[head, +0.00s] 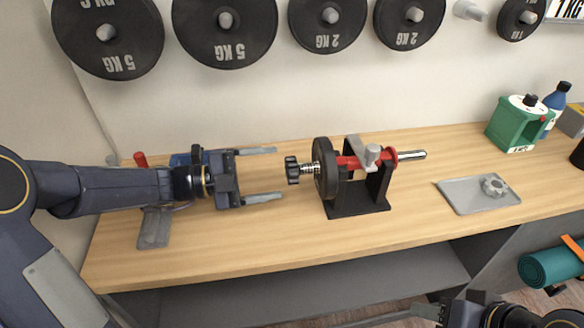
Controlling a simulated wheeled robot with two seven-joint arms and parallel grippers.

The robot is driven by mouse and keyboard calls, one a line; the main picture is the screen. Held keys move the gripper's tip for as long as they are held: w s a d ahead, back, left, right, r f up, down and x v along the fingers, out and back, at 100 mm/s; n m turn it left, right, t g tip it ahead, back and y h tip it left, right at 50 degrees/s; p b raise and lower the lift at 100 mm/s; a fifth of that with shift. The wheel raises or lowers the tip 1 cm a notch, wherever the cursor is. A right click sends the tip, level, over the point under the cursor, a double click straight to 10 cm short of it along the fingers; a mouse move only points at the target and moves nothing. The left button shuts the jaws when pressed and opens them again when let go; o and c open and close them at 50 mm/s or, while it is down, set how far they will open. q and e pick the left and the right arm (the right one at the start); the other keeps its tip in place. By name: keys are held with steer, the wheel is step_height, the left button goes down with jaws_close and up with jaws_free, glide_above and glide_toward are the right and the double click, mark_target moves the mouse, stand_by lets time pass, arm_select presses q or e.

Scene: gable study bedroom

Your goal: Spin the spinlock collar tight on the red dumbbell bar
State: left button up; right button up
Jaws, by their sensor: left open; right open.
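The red dumbbell bar (346,161) lies level in a black stand (360,205) on the wooden bench, under a grey clamp (371,155). A black weight plate (326,168) is on its left part. A black star-shaped spinlock collar (292,170) sits on the threaded left end, with bare thread between it and the plate. My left gripper (261,174) is open and points right at the collar. Its fingertips stop just short of the collar, one on the far side and one on the near side. My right gripper (422,312) is open at the bottom edge, below the bench and partly cut off.
A grey tray (463,204) with a silver star collar (495,186) lies right of the stand. A green holder (510,135) and blue bottle (558,97) stand at the back right. Weight plates (225,50) hang on the wall. The bench front is clear.

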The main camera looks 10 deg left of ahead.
arm_select(q)
steer(key=shift+p+x, duration=1.45)
steer(key=shift+x, duration=0.3)
